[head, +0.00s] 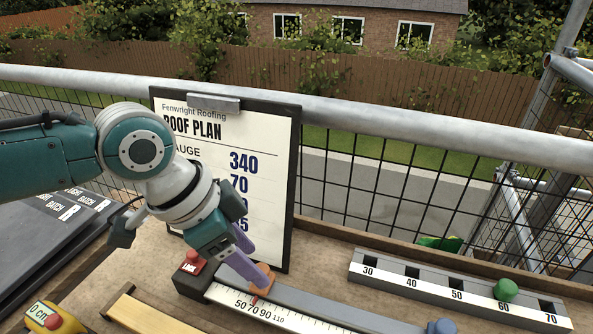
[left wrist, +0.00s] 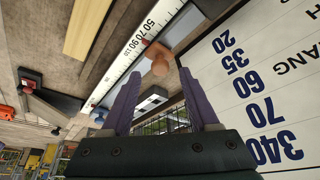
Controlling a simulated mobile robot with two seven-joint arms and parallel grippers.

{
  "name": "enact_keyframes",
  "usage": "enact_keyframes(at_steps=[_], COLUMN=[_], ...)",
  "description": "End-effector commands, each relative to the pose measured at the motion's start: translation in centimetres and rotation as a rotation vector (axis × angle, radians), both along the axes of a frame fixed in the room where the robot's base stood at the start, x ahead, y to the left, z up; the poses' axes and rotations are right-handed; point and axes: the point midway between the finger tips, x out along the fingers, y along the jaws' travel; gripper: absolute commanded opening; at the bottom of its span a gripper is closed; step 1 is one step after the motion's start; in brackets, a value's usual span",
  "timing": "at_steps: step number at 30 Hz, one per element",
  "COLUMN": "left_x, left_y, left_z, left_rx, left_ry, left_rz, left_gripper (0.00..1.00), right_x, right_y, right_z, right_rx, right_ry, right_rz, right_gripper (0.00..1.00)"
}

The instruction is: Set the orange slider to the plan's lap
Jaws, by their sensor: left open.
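The orange slider (head: 264,275) sits on the grey rail beside a white scale (head: 262,308) printed 50, 70, 90, 110. A red mark lies on the scale near 70 to 90; I cannot read it exactly. The slider's orange knob also shows in the left wrist view (left wrist: 159,62). My left gripper (head: 252,262) is open, its purple fingers at the knob, which appears between or just beyond the tips. The roof plan board (head: 278,140) stands behind, listing 340, 70 and more numbers. The left wrist view shows 340, 70, 60, 35, 20; its lap label is hidden. My right gripper is out of view.
A red LOCK button (head: 193,264) sits at the scale's left end. A grey strip (head: 455,294) marked 30 to 70 holds a green peg (head: 506,290); a blue knob (head: 440,326) is in front. A yellow bar (head: 150,315) and dark slates (head: 50,240) lie left.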

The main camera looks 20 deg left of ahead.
Motion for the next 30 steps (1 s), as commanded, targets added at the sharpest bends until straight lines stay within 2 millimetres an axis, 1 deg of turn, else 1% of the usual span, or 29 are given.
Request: enact_keyframes(at_steps=[1, 6, 9, 12, 16, 27, 30], left_x=[-0.3, -1.2, -1.7, -2.0, -2.2, -2.1, -2.5], left_y=[0.4, 1.4, 1.8, 2.1, 2.3, 2.3, 1.8], left_z=[1.2, 4.5, 5.9, 6.9, 7.4, 7.4, 7.4], left_rx=[0.002, 0.004, 0.002, 0.002, 0.001, 0.000, -0.003], left_ry=[0.000, -0.001, 0.001, 0.000, 0.002, 0.001, 0.003], left_rz=[-0.001, -0.001, 0.000, -0.001, 0.001, 0.001, -0.006], left_gripper=[0.61, 0.61, 0.61, 0.61, 0.61, 0.61, 0.61], right_x=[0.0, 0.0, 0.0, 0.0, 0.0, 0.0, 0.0], right_y=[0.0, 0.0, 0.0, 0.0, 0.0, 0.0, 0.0], right_z=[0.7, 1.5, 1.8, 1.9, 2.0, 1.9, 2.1], right_rx=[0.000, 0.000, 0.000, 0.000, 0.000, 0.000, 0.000], right_ry=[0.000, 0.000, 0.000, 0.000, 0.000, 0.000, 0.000], right_rz=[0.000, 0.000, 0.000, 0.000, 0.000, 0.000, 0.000], right_gripper=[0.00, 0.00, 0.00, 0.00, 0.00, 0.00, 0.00])
